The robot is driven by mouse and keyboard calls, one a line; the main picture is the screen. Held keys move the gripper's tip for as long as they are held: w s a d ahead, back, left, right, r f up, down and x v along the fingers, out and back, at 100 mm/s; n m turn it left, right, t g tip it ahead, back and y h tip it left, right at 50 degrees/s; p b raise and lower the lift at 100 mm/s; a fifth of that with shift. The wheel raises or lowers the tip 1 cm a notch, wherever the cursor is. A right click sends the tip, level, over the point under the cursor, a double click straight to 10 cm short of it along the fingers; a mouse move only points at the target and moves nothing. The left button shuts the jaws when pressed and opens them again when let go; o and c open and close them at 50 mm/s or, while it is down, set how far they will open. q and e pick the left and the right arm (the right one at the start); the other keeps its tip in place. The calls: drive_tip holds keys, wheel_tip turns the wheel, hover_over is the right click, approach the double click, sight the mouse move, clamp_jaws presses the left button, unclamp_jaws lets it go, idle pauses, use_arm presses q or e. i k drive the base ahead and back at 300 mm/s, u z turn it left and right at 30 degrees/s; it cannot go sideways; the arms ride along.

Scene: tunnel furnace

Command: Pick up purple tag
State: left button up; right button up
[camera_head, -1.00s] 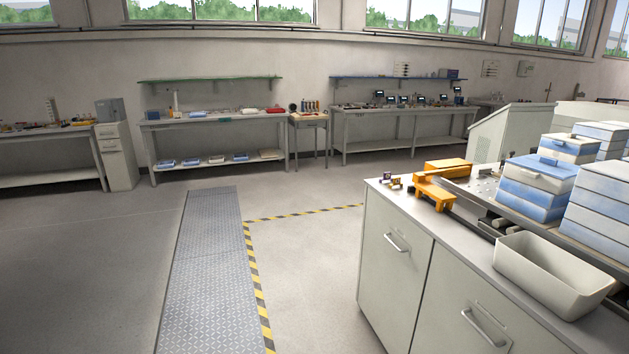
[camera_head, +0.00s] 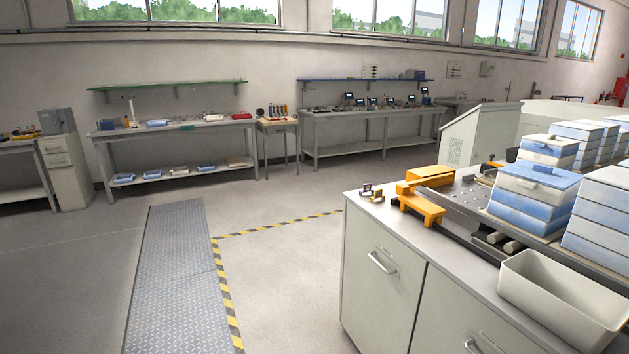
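One is the back left piece (camera_head: 366,190), the other the front right piece (camera_head: 377,197). They are too small in the head view to tell for sure which one is the purple tag. They stand just left of an orange bracket (camera_head: 420,205). Neither of my grippers shows in the head view.
A white open bin (camera_head: 545,300) stands on the counter's front right. Blue and white stacked boxes (camera_head: 530,195) stand behind it on a metal track. The floor (camera_head: 285,275) left of the counter is clear. Workbenches (camera_head: 178,133) line the far wall.

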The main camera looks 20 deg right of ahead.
sight(367, 187)
drive_tip(key=u, duration=0.15)
drive_tip(key=i, duration=1.3)
drive_tip(key=z, duration=0.65)
drive_tip(key=i, duration=0.8)
drive_tip(key=z, duration=0.85)
